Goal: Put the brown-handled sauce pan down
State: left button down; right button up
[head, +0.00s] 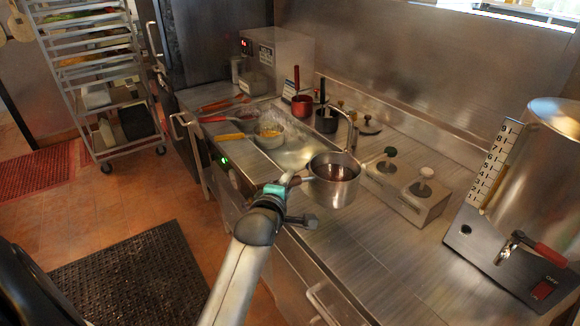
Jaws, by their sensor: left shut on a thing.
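A steel sauce pan (334,192) with a dark reddish-brown inside is near the middle of the head view. It is upright, over the steel counter beside the sink and faucet. My left gripper (287,190) comes in from below and is shut on the pan's handle side, at the left of the pan. The handle is mostly hidden by the gripper, so its brown colour is hard to see. I cannot tell whether the pan's bottom touches the counter. My right gripper is not in view.
A steel box with two knobbed lids (408,192) stands close right of the pan. A red pot (302,106) and a dark pot (326,122) stand behind. A large urn (540,180) is at right. The front counter (375,250) is clear.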

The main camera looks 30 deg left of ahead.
pick_arm(q)
notch_tip(320, 180, down, 8)
jog(key=b, duration=0.1)
jog(key=c, duration=1.1)
grip_release()
jog(key=shift+f, duration=0.45)
jog(key=o, duration=0.5)
jog(key=shift+r, duration=0.1)
jog(key=v, duration=1.2)
jog(key=shift+s+p, duration=0.1)
jog(key=shift+p, duration=0.3)
